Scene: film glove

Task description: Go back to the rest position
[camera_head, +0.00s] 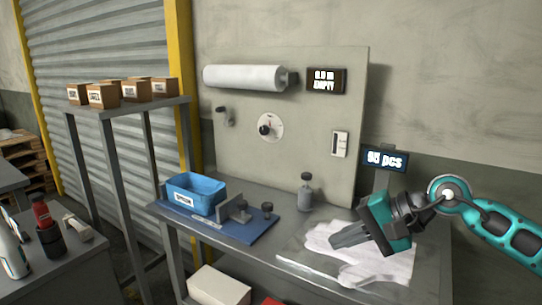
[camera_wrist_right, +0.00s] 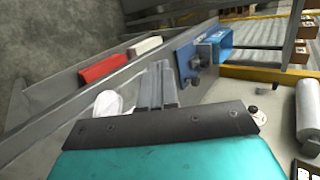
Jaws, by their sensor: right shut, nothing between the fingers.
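My right gripper (camera_head: 338,240) is shut and empty in the head view. It hangs above the white gloves (camera_head: 390,262) on the right part of the grey bench, and its arm comes in from the right. In the right wrist view the same gripper's closed fingers (camera_wrist_right: 158,84) point away over the bench, with a white patch of glove (camera_wrist_right: 108,103) showing beside them. My left gripper is in neither view.
The grey bench (camera_head: 340,200) carries a blue mat (camera_head: 250,236), a blue bin (camera_head: 195,193) and a small grey bottle (camera_head: 305,193). Behind it stands a panel with a white roll (camera_head: 243,78). A scale display (camera_head: 385,159) stands close behind my right gripper.

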